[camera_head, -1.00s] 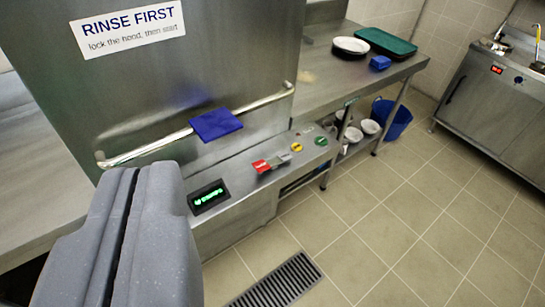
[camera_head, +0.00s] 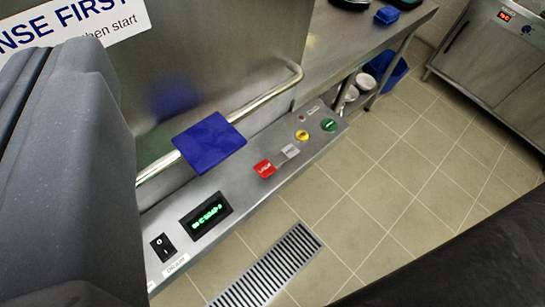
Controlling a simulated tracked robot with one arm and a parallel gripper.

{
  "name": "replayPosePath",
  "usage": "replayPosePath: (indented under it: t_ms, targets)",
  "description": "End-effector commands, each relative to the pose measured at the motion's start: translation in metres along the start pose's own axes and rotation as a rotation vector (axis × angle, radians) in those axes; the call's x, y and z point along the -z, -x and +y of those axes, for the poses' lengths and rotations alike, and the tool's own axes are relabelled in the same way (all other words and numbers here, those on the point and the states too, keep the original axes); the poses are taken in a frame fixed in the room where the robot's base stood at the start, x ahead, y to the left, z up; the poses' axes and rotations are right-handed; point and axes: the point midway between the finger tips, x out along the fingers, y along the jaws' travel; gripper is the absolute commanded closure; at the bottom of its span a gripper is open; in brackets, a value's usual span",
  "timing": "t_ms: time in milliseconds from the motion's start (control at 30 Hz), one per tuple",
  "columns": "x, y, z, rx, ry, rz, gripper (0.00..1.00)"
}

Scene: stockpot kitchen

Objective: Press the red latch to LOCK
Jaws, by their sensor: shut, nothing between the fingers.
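Lettering on the latch is too small to read surely. My gripper (camera_head: 40,110) fills the left of the view, large and close to the camera. Its grey fingers are shut with only a thin seam between them and hold nothing. It is apart from the latch, to its left in the picture. The fingertips are not clearly visible.
A blue cloth (camera_head: 209,143) hangs over the handle bar (camera_head: 262,103). The panel also bears a green-lit display (camera_head: 208,214), a black switch (camera_head: 164,247), a yellow button (camera_head: 302,135) and a green button (camera_head: 328,125). A floor drain (camera_head: 270,268) lies in front. The tiled floor at right is clear.

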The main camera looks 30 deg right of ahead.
Motion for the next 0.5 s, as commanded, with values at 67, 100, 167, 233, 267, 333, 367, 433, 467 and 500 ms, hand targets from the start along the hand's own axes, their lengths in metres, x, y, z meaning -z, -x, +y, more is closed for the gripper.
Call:
replayPosePath:
  t_ms: [67,100,167,233,267,333,367,433,467,500]
  targets:
    - [0.0,0.0,0.0,0.0,0.0,0.0,1.0]
    - [0.0,0.0,0.0,0.0,0.0,0.0,1.0]
    - [0.0,0.0,0.0,0.0,0.0,0.0,1.0]
    - [0.0,-0.001,0.0,0.0,0.0,-0.001,1.0]
    - [-0.001,-0.002,0.001,0.0,0.001,-0.004,1.0]
    - [-0.004,-0.009,0.004,0.003,0.006,-0.019,1.0]
    - [-0.007,-0.014,0.006,0.004,0.008,-0.03,1.0]
    - [-0.019,-0.033,0.016,0.016,0.02,-0.07,1.0]
    - [-0.025,-0.043,0.021,0.021,0.026,-0.092,1.0]
    - [-0.035,-0.057,0.029,0.027,0.036,-0.123,1.0]
